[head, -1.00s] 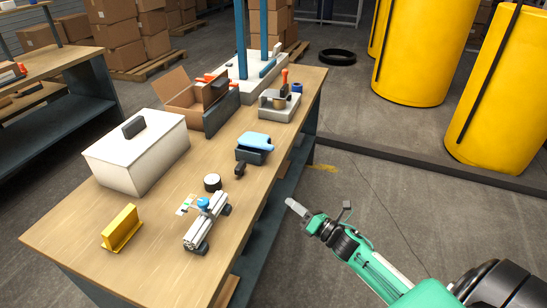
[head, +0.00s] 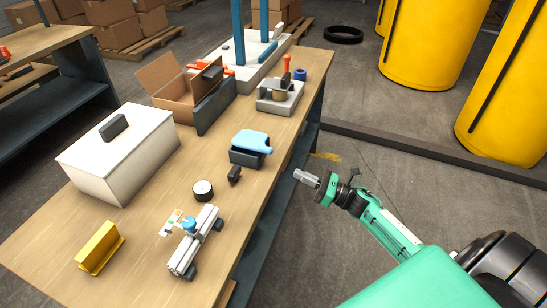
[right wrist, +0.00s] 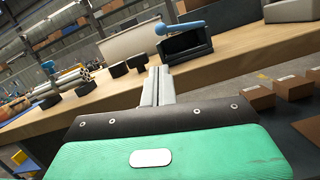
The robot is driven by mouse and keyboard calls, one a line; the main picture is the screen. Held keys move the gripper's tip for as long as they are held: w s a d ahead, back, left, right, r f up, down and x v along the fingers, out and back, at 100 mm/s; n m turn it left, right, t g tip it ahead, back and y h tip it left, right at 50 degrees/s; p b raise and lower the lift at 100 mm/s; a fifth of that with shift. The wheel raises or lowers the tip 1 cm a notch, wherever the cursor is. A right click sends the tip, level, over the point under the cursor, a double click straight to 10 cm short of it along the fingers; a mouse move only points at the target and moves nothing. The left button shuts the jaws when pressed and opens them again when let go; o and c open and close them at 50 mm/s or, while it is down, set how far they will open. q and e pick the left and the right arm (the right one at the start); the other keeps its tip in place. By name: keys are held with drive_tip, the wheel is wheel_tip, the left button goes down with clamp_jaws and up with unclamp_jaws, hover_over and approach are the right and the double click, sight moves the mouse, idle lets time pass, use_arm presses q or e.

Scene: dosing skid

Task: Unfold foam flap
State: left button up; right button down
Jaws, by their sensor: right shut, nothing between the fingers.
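A light blue, round-edged piece (head: 252,141), which looks like the foam flap, lies over the top of a small dark box (head: 245,158) near the bench's right edge. In the right wrist view the blue piece (right wrist: 181,28) sticks out to the left above the dark box (right wrist: 186,47), beyond the fingertips. My right gripper (head: 298,174) is shut and empty, off the bench's right side and apart from the box. It also shows in the right wrist view (right wrist: 158,73), its two fingers together. My left gripper is not in view.
A wooden-topped bench (head: 140,215) carries a white lidded box (head: 120,155), a yellow bracket (head: 99,248), a round gauge (head: 203,190), a metal rail fixture (head: 193,243), an open carton (head: 172,88) and a clamp stand (head: 280,97).

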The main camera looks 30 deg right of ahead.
drive_tip(key=p+x, duration=0.2)
drive_tip(key=x, duration=0.7)
drive_tip(key=shift+r, duration=0.1)
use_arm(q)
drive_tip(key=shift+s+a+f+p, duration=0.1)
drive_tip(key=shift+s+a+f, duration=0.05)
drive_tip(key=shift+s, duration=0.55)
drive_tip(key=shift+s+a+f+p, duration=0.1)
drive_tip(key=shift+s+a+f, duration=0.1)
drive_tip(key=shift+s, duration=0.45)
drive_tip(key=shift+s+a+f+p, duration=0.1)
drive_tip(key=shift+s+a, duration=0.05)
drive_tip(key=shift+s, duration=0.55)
use_arm(e)
drive_tip(key=shift+w+a, duration=0.4)
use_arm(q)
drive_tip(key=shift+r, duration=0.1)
use_arm(e)
drive_tip(key=shift+r, duration=0.15)
